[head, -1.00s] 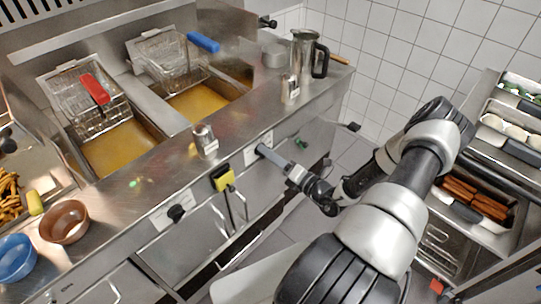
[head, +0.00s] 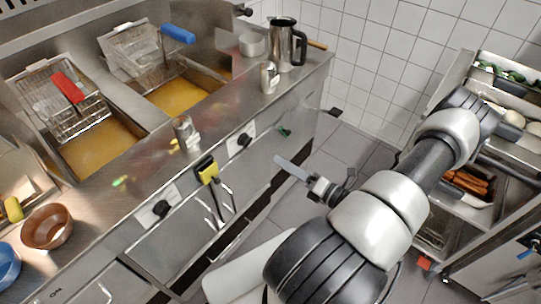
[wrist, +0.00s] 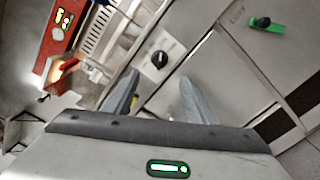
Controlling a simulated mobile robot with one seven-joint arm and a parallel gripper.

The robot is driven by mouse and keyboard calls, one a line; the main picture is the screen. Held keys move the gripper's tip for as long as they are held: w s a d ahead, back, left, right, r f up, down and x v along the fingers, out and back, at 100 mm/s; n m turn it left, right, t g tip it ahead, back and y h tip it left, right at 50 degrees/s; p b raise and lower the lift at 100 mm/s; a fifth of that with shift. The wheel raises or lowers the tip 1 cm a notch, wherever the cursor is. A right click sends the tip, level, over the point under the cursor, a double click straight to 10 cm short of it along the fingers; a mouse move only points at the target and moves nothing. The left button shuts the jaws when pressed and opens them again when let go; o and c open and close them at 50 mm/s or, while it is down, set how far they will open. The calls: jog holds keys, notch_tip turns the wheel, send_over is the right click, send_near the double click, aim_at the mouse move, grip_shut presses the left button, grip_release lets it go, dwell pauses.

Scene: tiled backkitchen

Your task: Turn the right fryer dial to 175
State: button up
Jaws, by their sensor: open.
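The right fryer dial (head: 242,140) is a black knob on a white plate on the steel front, below the fryer with the blue-handled basket. In the wrist view the dial (wrist: 160,59) lies beyond my fingertips, roughly between them; its setting is too small to read. My gripper (head: 291,168) is open and empty, in front of the panel and apart from the dial. Its two grey fingers also show spread in the wrist view (wrist: 158,90). The left fryer dial (head: 161,208) is a similar black knob further left.
A yellow item (head: 207,170) with hanging tools is on the panel between the dials. A green item (head: 284,131) is on the front to the right. A shaker (head: 186,134) and a metal jug (head: 286,45) stand on the counter. A shelf rack with food trays is at right.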

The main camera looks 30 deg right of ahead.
jog(key=v, duration=0.4)
dwell(0.5)
